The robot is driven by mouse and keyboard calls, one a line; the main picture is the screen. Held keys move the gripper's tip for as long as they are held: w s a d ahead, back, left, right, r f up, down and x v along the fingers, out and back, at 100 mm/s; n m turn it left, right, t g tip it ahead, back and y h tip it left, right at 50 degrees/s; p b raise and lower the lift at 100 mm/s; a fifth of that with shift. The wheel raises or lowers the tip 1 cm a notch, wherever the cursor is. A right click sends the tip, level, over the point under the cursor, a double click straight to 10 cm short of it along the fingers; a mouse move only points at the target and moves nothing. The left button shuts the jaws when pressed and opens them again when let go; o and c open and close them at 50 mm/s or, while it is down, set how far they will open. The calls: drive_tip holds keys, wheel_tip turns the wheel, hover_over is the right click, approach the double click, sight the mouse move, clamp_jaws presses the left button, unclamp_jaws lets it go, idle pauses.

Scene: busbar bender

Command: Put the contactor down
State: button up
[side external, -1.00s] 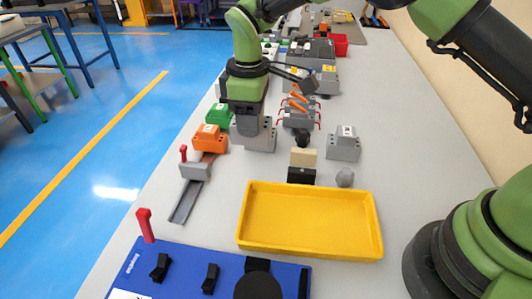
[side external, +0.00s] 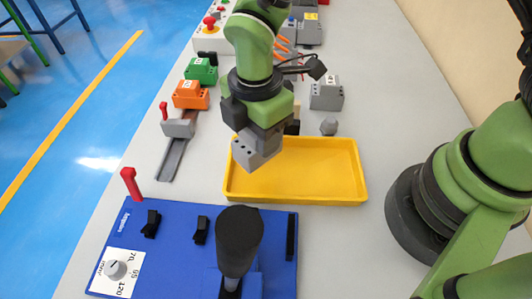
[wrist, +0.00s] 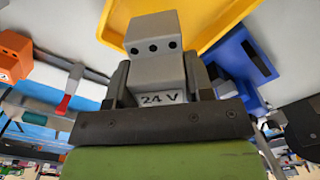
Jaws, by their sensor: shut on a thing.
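The contactor (side external: 256,149) is a grey block with a stepped top. It is held in my gripper (side external: 262,128) above the left part of the yellow tray (side external: 330,196). In the wrist view my gripper (wrist: 157,85) is shut on the contactor (wrist: 155,50), with dark fingers on both its sides. A "24 V" label and a row of dark holes show on it. The yellow tray (wrist: 205,12) lies beyond the contactor there. The contactor appears tilted and off the table, and the exact gap to the tray cannot be told.
The blue bender board (side external: 180,232) with a black roller (side external: 239,235) lies in front of the tray. An orange block (side external: 190,95), a green block (side external: 201,70) and a grey rail (side external: 172,158) are to the left. Another grey block (side external: 326,94) stands behind the tray.

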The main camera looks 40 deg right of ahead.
drive_tip(key=shift+f, duration=2.5)
drive_tip(key=shift+f, duration=0.15)
drive_tip(key=o, duration=1.1)
wheel_tip(320, 180, up, 12)
drive_tip(key=shift+r, duration=0.25)
